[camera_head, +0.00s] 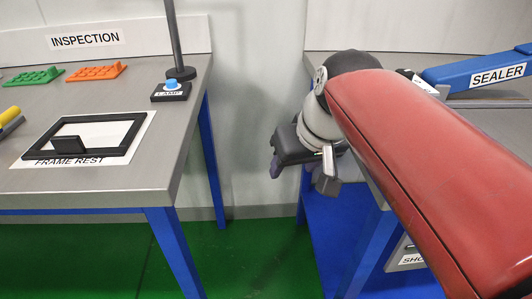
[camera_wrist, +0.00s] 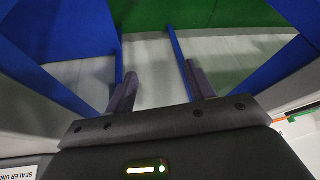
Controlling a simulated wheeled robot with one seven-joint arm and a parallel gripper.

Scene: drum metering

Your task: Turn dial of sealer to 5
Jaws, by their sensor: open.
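The blue sealer (camera_head: 480,71), with a white label reading SEALER, stands on the right table in the head view. My red arm hides much of it, and I see no dial in either view. My gripper (camera_head: 277,172) hangs over the gap between the two tables, just left of the right table's edge. In the wrist view my gripper (camera_wrist: 160,85) has its two fingers apart with nothing between them, pointing down toward the floor and blue table legs.
Green floor (camera_head: 255,255) shows between the tables. The right table (camera_head: 325,62) has a blue lower shelf (camera_head: 325,235).

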